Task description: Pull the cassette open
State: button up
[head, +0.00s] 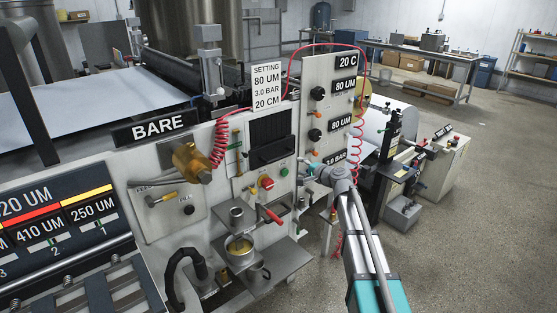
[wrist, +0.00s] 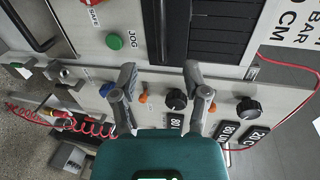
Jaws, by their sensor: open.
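A black slatted unit (head: 270,138), which looks like the cassette, is set in the upright grey panel in the head view. In the head view my gripper (head: 313,172) is at the right, below and to the right of the black unit. In the wrist view my gripper (wrist: 160,72) has its two fingers spread apart with nothing between them. The fingertips look close to the unit's lower edge; I cannot tell whether they touch.
A green button (wrist: 115,41) and a red knob (head: 267,183) are near the black unit. Black dials (head: 317,93) and orange switches are on the tall panel at right. A coiled red hose (head: 219,145) hangs left. A shelf with a cup (head: 240,252) juts out below.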

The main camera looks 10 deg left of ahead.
aim_at(280, 159)
jog(key=shift+a, duration=0.1)
dwell(0.3)
jog(key=b+x, duration=0.2)
jog(key=x, duration=1.1)
jog(key=shift+w+a+b, duration=0.25)
jog(key=shift+w+b, duration=0.05)
jog(key=shift+b, duration=0.1)
grip_shut()
